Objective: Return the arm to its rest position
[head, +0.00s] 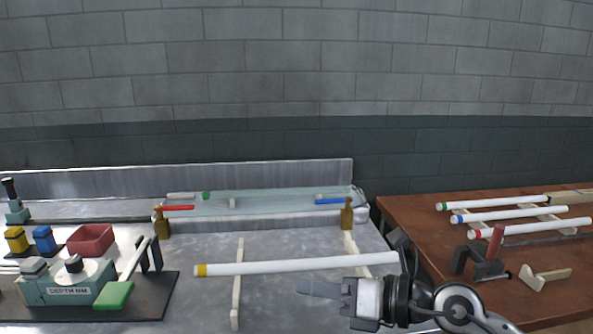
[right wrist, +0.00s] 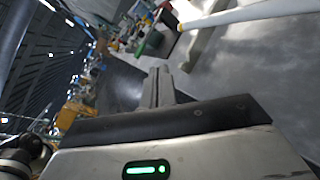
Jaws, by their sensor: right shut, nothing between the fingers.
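My right gripper (head: 318,289) shows at the bottom right of the head view, over the grey table and just in front of a white tube. Its fingers are closed together with nothing between them. The closed fingers also show in the right wrist view (right wrist: 158,88). The white tube (head: 300,265) with a yellow band at its left end lies across two pale wooden rests (head: 237,290). The gripper is apart from the tube in the picture. My left gripper is not in view.
A device labelled DEPTH NM (head: 68,291) with a green lever pad (head: 115,295) stands at left, near a red bin (head: 90,240). A brown table (head: 415,220) at right holds several banded white tubes (head: 510,214).

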